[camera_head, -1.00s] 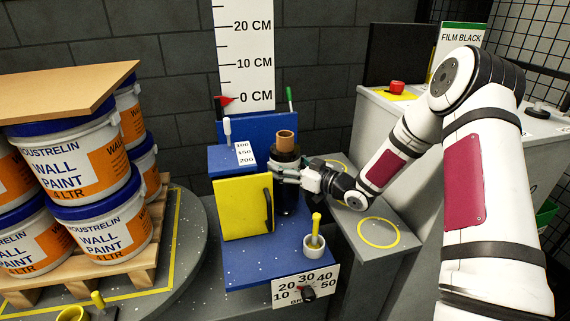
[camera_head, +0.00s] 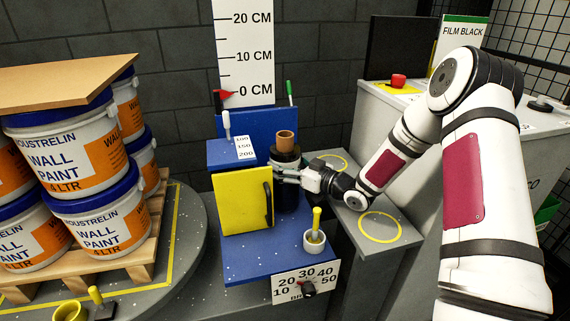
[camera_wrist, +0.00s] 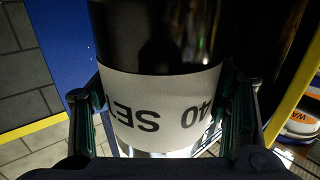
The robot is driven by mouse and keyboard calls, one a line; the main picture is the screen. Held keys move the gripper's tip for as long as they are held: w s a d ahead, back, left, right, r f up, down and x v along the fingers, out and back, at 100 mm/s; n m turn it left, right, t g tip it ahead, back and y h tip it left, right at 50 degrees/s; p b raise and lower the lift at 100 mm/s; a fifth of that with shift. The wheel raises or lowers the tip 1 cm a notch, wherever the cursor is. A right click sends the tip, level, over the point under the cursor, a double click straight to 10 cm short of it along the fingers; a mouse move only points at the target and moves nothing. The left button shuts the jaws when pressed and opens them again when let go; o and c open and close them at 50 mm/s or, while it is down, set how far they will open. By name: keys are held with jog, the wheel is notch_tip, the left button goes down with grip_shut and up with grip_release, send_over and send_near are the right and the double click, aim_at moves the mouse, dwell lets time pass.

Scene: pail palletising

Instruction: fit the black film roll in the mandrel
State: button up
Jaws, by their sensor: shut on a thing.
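The black film roll (camera_head: 284,155), with a brown core (camera_head: 285,140) showing at its top, stands upright at the blue station. My gripper (camera_head: 286,176) reaches it from the right and is shut around its side. In the wrist view the roll's dark glossy body (camera_wrist: 160,35) and its white printed band sit between my two fingers (camera_wrist: 163,115). Below the fingers in the head view is a dark upright cylinder (camera_head: 288,198); I cannot tell whether it is the roll's lower part or the mandrel. The roll's seating is hidden.
A yellow door (camera_head: 240,208) with a black handle stands left of the roll. Paint pails (camera_head: 95,220) on a pallet fill the left. A grey cabinet (camera_head: 440,130) stands behind my arm.

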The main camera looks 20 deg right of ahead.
aim_at(286, 134)
jog(key=shift+f, duration=0.25)
jog(key=o, duration=1.4)
jog(key=shift+c, duration=0.2)
jog(key=shift+f, duration=0.15)
notch_tip(286, 134, up, 10)
jog(key=shift+r, duration=0.1)
